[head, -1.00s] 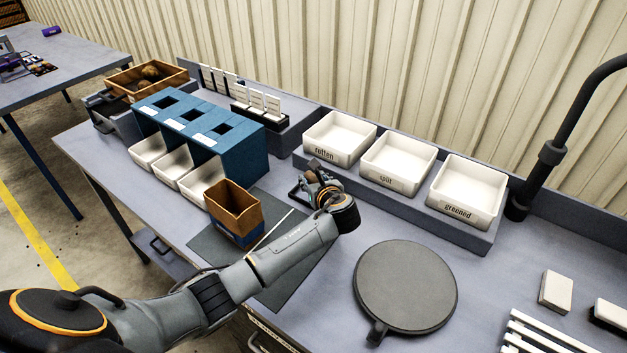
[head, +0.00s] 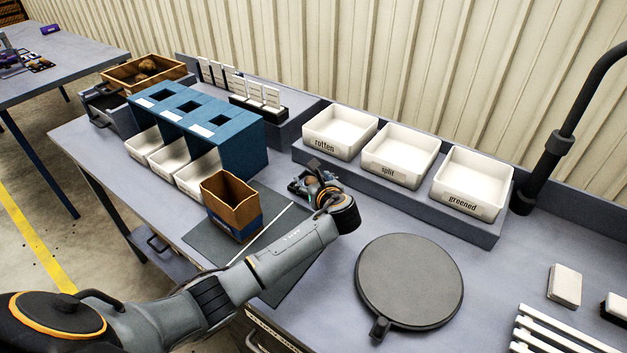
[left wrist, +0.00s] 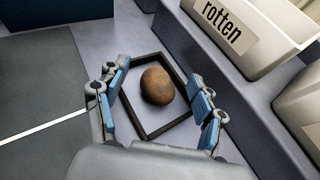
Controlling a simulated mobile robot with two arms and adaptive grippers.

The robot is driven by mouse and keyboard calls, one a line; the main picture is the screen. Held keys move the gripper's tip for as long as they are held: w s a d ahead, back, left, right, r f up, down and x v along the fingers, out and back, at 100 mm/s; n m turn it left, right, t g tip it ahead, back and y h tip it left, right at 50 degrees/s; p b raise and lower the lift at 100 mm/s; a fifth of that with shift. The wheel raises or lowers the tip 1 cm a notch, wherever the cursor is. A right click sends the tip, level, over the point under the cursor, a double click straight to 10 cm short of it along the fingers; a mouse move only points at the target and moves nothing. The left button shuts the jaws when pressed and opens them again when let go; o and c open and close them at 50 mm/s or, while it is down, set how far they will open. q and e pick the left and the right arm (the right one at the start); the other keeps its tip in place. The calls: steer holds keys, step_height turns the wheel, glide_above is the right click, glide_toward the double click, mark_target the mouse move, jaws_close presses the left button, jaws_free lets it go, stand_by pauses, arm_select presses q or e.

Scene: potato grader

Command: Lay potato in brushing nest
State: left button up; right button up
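A brown potato (left wrist: 157,86) lies inside a dark square frame (left wrist: 166,129), which looks like the brushing nest, on the grey bench in the left wrist view. My left gripper (left wrist: 162,104) is over the frame, with its blue-padded fingers spread on either side of the potato. Gaps show between the potato and both fingers. In the head view my left gripper (head: 312,187) is low over the bench, in front of the "rotten" bin, and largely hides the nest and potato. My right gripper is not in view.
White bins marked rotten (head: 345,150), split (head: 388,172) and greened (head: 460,206) stand on a ledge behind the gripper. A brown open box (head: 236,222) stands on a dark mat to its left. A round dark plate (head: 410,283) lies to the right.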

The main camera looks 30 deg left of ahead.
arm_select(q)
steer(key=v, duration=1.2)
